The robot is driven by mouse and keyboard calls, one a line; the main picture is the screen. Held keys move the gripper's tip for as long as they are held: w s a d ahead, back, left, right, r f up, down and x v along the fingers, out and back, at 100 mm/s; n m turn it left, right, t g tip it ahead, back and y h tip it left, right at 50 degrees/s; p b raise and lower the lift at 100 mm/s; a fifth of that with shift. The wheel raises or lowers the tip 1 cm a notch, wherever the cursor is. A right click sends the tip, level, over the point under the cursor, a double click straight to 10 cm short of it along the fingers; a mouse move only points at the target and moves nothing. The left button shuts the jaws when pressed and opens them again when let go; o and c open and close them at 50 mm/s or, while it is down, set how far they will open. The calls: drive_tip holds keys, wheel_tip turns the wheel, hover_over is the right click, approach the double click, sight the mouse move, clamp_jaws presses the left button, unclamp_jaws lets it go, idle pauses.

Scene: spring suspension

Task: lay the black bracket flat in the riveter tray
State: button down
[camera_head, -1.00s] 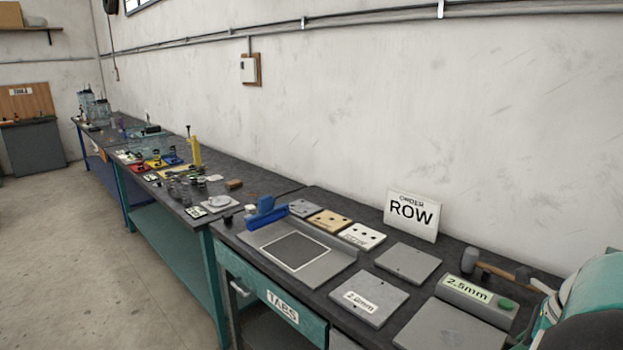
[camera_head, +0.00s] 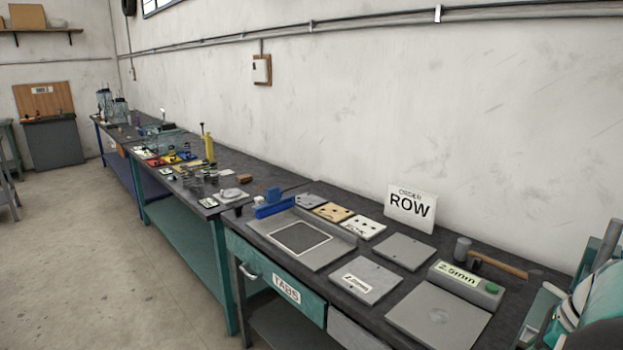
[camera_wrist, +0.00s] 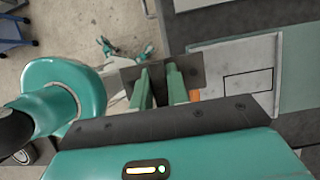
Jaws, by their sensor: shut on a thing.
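In the wrist view, my gripper (camera_wrist: 160,72) is shut on a dark flat plate, which looks like the black bracket (camera_wrist: 193,72). The plate crosses between and beyond both green fingers, and the fingers hide part of it. The floor shows beyond it at left and a pale panel at right. My gripper and the bracket are not in the head view. No tray in the head view is marked as the riveter tray. A grey tray (camera_head: 341,250) with a dark framed rectangle lies on the near bench, beside a blue tool (camera_head: 272,206); I cannot tell if it is the one.
Flat grey plates (camera_head: 404,252) lie right of the tray, near a green-buttoned block marked 2.5mm (camera_head: 466,284) and a hammer (camera_head: 497,266). A ROW sign (camera_head: 410,208) stands at the wall. A farther bench (camera_head: 222,178) is cluttered. Open floor (camera_head: 80,240) lies at left.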

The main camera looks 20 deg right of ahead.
drive_tip(key=shift+s+r, duration=0.1)
drive_tip(key=shift+s, duration=0.55)
drive_tip(key=w+a+f+n+g+h, duration=0.1)
drive_tip(key=w+a+f+n+g, duration=0.3)
drive_tip(key=w+a+f+n, duration=1.1)
drive_tip(key=w+a+f+n+g, duration=0.4)
drive_tip(key=w+a+f+n, duration=1)
drive_tip(key=a, duration=0.7)
drive_tip(key=w+n, duration=0.2)
drive_tip(key=w, duration=0.1)
drive_tip(key=shift+w+f+g+h, duration=0.3)
drive_tip(key=shift+w+f+h, duration=0.05)
drive_tip(key=shift+w+h, duration=0.05)
drive_tip(key=shift+a, duration=0.15)
